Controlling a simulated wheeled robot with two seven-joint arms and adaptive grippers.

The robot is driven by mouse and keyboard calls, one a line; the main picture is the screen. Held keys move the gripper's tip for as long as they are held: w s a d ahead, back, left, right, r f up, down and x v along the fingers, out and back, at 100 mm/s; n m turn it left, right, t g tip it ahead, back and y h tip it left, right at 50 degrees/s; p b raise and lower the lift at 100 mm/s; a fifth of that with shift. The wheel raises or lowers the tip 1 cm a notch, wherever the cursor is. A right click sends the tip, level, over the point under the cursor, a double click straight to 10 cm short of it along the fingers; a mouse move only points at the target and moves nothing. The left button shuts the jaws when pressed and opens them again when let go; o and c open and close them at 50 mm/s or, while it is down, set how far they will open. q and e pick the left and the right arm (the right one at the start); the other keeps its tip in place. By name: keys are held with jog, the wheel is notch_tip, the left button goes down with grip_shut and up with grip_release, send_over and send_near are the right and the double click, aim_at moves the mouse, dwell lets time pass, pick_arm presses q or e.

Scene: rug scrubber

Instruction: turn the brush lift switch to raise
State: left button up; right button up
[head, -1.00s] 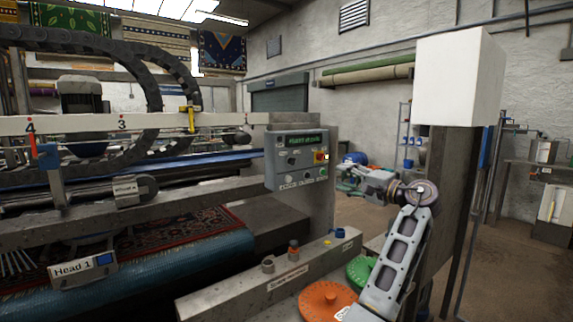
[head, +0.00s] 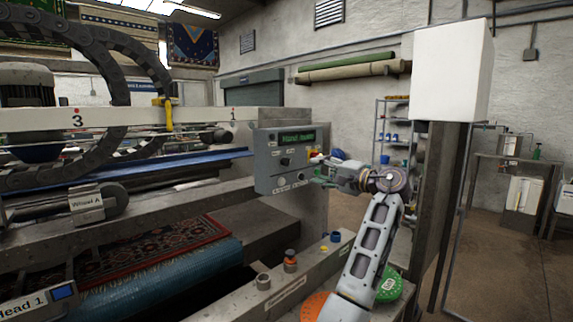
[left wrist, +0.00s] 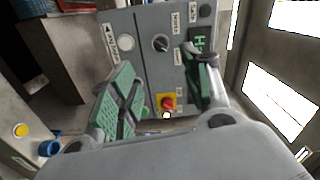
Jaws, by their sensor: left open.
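The grey control panel (head: 262,170) hangs at the end of the machine's beam, with a green-lit display and several knobs and buttons. A black rotary switch (head: 285,161) shows on its face. The left wrist view shows a black rotary switch (left wrist: 161,43) with a pale pointer and a red knob on a yellow plate (left wrist: 168,103). The labels are too small to read, so I cannot tell which is the brush lift switch. My left gripper (head: 320,171) is at the panel's right side. In the left wrist view my gripper (left wrist: 160,66) is open and empty, its green-padded fingers apart before the panel.
Orange and green discs (head: 388,288) lie beside my arm. A post with a white box (head: 452,72) stands at right. A patterned rug (head: 165,250) lies at left.

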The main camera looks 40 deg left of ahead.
aim_at(289, 163)
pick_arm(q)
jog(key=shift+d, duration=0.15)
jog(key=shift+w+a, duration=0.2)
jog(key=shift+a, duration=2.1)
jog(key=shift+w+a, duration=0.2)
jog(key=shift+a, duration=2.1)
jog(key=shift+w+a, duration=0.2)
jog(key=shift+a, duration=2.1)
pick_arm(e)
jog(key=shift+a+r, duration=0.2)
jog(key=shift+r, duration=0.4)
jog(key=shift+w, duration=0.15)
